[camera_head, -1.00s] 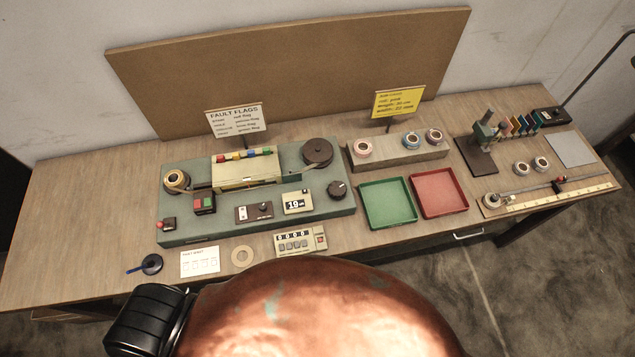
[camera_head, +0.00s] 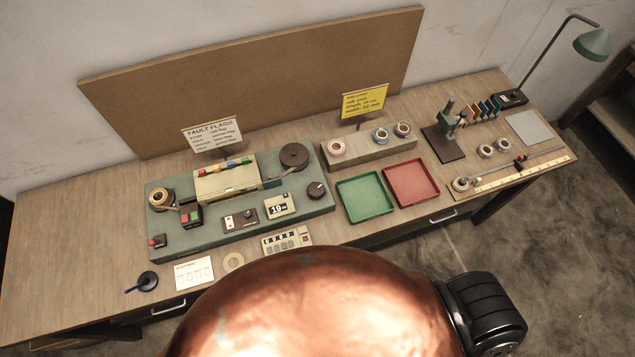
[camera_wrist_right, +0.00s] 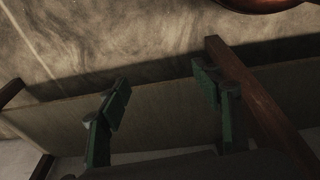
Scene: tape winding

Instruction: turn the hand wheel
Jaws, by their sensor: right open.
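No part is plainly marked as the hand wheel. A black disc with a blue handle (camera_head: 147,281) lies at the bench's front left. A dark round knob (camera_head: 316,189) sits on the right of the green winding machine (camera_head: 240,228), below a brown reel (camera_head: 294,156). Which of these is the wheel I cannot tell. My right gripper (camera_wrist_right: 162,86) shows in the right wrist view with its two green fingers apart and nothing between them, away from these things. Neither gripper shows in the head view, where my copper-coloured body covers the bottom middle.
A backboard (camera_head: 260,75) stands behind. Bare wood lies at the bench's left end.

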